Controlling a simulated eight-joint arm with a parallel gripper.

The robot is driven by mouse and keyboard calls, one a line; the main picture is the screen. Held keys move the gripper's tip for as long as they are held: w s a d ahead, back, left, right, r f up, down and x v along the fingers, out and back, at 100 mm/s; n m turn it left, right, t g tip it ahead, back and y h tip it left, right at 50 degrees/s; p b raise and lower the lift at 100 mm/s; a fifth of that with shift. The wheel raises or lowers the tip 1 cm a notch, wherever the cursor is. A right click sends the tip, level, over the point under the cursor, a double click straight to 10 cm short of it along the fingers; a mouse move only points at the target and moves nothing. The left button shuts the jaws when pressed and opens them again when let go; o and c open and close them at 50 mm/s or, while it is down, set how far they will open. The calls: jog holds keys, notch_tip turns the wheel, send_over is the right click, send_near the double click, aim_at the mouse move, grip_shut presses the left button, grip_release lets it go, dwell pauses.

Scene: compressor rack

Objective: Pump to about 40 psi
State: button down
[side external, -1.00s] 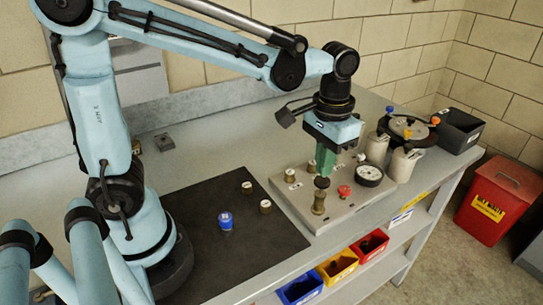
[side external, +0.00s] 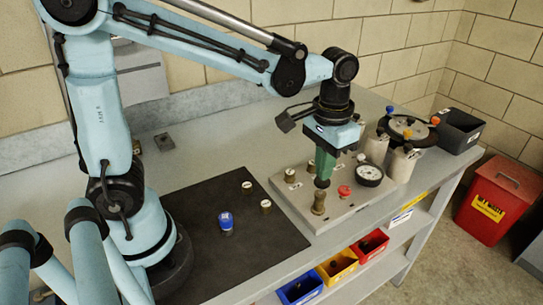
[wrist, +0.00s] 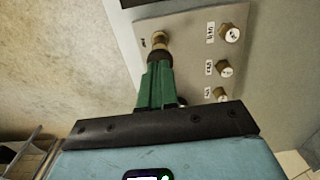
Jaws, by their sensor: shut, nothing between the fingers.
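The pump is a brass post (side external: 319,203) with a dark top, at the front left of the grey panel (side external: 343,209). My gripper (side external: 322,180), with green fingers, points down and is shut with nothing between the fingers. Its tips are right at the dark top of the post; whether they press on it I cannot tell. In the wrist view my gripper (wrist: 157,68) lines up with the brass post (wrist: 160,39). The round white gauge (side external: 369,173) is on the right of the panel; its reading is too small to make out.
A red knob (side external: 344,190) sits close right of the post. Labelled brass fittings (wrist: 229,32) line the panel. A blue-topped part (side external: 225,221) stands on the black mat (side external: 260,242).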

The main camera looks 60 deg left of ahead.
jog(key=shift+f, duration=1.45)
jog(key=shift+r, duration=1.9)
jog(key=shift+r, duration=2.5)
jog(key=shift+s+a, duration=0.2)
jog(key=shift+a, duration=0.05)
jog(key=s+a+f+t, duration=0.3)
jog(key=s+a+t, duration=0.2)
jog(key=a+t, duration=0.1)
jog(key=shift+s+f+t, duration=0.2)
jog(key=shift+f+t, duration=0.1)
jog(key=shift+t, duration=0.3)
